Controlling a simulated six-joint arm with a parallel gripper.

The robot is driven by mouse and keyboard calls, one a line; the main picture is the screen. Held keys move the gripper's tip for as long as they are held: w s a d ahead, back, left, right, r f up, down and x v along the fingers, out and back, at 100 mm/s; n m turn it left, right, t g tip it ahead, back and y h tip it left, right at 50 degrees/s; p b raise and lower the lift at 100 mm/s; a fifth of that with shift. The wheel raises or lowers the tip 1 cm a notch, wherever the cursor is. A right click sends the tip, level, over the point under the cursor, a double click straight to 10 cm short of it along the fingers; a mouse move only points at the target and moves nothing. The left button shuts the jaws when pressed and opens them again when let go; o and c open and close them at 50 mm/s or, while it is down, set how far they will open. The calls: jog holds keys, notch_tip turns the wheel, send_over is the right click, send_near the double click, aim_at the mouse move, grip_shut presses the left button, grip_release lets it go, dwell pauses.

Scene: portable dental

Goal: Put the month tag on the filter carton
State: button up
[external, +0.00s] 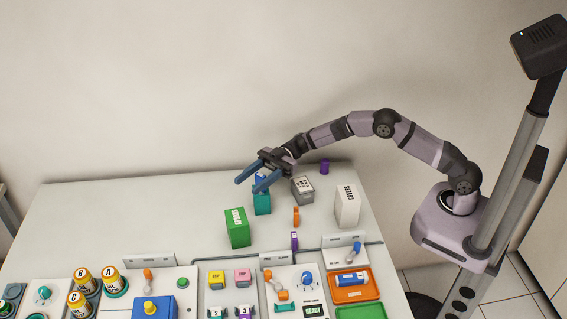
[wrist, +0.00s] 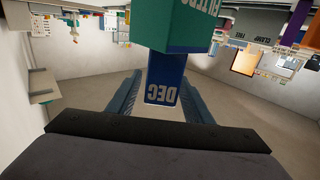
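The month tag is a blue block marked DEC (wrist: 163,92); in the external view it shows as a small blue patch (external: 260,179) partly hidden by my gripper. The filter carton is a teal box (external: 262,204), seen at the top of the wrist view (wrist: 182,32) with its lettering cut off. The tag stands against the carton's top, apparently touching it. My gripper (external: 248,186) is open above the carton. In the wrist view its fingers (wrist: 163,84) lie on both sides of the tag, with visible gaps.
A green box (external: 237,228) stands front left of the carton. A grey box (external: 302,191), a white box (external: 347,205), a purple cylinder (external: 324,166) and an orange item (external: 296,216) stand to the right. Trays and jars crowd the front; the table's back left is clear.

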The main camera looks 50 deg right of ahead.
jog(key=shift+r, duration=0.1)
jog(key=d+b, duration=0.1)
jog(key=d, duration=0.3)
jog(key=shift+d, duration=0.4)
notch_tip(320, 180, up, 7)
jog(key=shift+d+r, duration=0.1)
